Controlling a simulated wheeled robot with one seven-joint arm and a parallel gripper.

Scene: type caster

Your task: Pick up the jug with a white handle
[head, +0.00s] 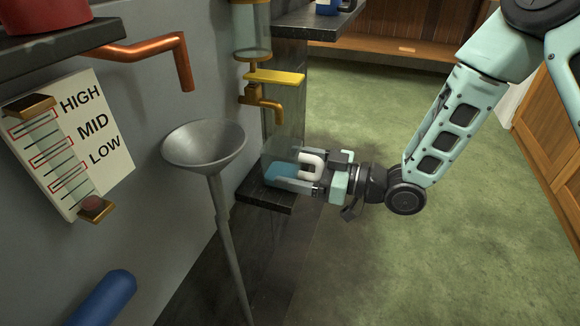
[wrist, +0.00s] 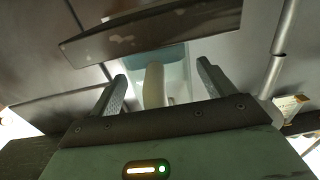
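The jug (head: 284,168) is clear with blue at its base. It stands on a small dark shelf (head: 262,196) below an orange tap (head: 262,101). Its white handle (head: 313,161) faces right, toward my arm. My gripper (head: 302,171) is level with the handle, with one finger on the near side and one on the far side. In the wrist view, the white handle (wrist: 153,86) stands between the two spread fingers, with a gap on both sides. Part of the jug (wrist: 176,60) shows behind it. The near finger hides some of the jug's lower part.
A grey funnel (head: 204,145) on a pipe stands left of the jug. A yellow plate (head: 274,77) and a clear tank (head: 251,30) are above. A HIGH/MID/LOW gauge (head: 75,140) hangs on the left wall. Open green floor (head: 430,240) lies right.

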